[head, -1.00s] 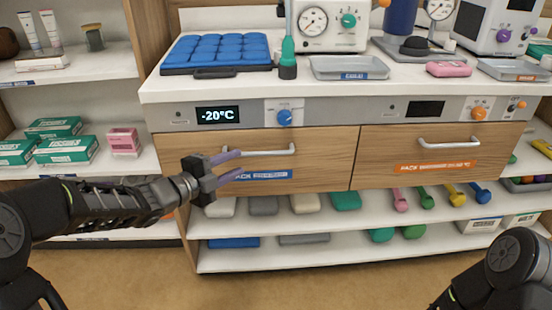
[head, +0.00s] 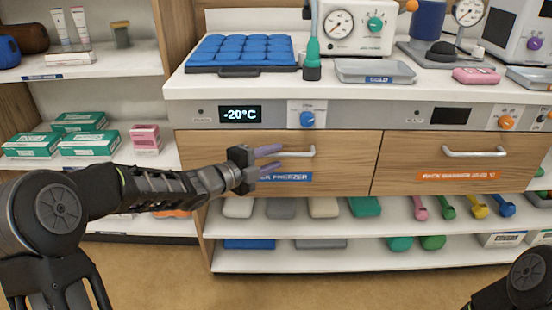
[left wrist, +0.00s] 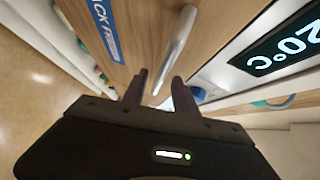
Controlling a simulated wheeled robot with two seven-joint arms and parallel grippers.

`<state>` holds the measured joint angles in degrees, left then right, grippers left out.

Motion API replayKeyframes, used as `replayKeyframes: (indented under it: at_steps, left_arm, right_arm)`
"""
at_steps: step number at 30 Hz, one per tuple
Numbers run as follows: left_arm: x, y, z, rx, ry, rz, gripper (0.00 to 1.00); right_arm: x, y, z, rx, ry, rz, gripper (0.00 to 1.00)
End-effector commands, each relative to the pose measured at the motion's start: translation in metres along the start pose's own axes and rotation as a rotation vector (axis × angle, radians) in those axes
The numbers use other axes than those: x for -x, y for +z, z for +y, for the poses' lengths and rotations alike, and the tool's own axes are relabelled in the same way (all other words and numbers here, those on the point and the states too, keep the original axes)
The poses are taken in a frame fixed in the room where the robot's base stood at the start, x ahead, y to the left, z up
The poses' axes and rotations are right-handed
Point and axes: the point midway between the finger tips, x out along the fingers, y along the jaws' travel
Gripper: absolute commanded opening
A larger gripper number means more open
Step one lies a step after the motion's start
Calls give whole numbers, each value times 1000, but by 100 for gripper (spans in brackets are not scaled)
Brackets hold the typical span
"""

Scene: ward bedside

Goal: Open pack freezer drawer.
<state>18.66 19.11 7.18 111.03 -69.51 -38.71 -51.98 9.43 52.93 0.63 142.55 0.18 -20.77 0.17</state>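The pack freezer drawer (head: 225,150) is a shut wooden front with a blue label (head: 290,177) and a silver bar handle (head: 304,154). My left gripper (head: 278,158) is in front of the drawer's middle, its two purple fingers parted and pointing right towards the handle. In the left wrist view the fingers (left wrist: 158,88) stand apart, with the handle (left wrist: 178,45) lined up beyond and between them. I cannot tell whether they touch it. The gripper hides part of the label and the handle's left end. My right gripper is out of view.
A display (head: 240,114) reading -20°C and a blue knob (head: 307,119) sit above the drawer. A second drawer (head: 400,165) with an orange label is to the right. The counter (head: 340,93) overhangs above; shelves with packs and dumbbells lie below.

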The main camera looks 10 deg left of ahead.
Motion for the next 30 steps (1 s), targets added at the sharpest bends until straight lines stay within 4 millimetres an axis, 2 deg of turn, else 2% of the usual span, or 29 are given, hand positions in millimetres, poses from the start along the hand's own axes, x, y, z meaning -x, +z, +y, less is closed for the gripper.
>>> replayKeyframes:
  at_steps: [4, 13, 25, 30]
  left_arm:
    - [-13, 0, 0, 1, 0, 0, 34]
    - [-14, 0, 0, 0, 0, -1, 33]
    - [-14, 0, 0, 1, 0, -1, 1]
    - [-14, 0, 0, 1, 0, -1, 0]
  right_arm:
    - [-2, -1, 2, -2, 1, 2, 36]
    - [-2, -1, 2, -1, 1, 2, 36]
    - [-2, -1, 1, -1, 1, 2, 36]
    - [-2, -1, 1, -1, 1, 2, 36]
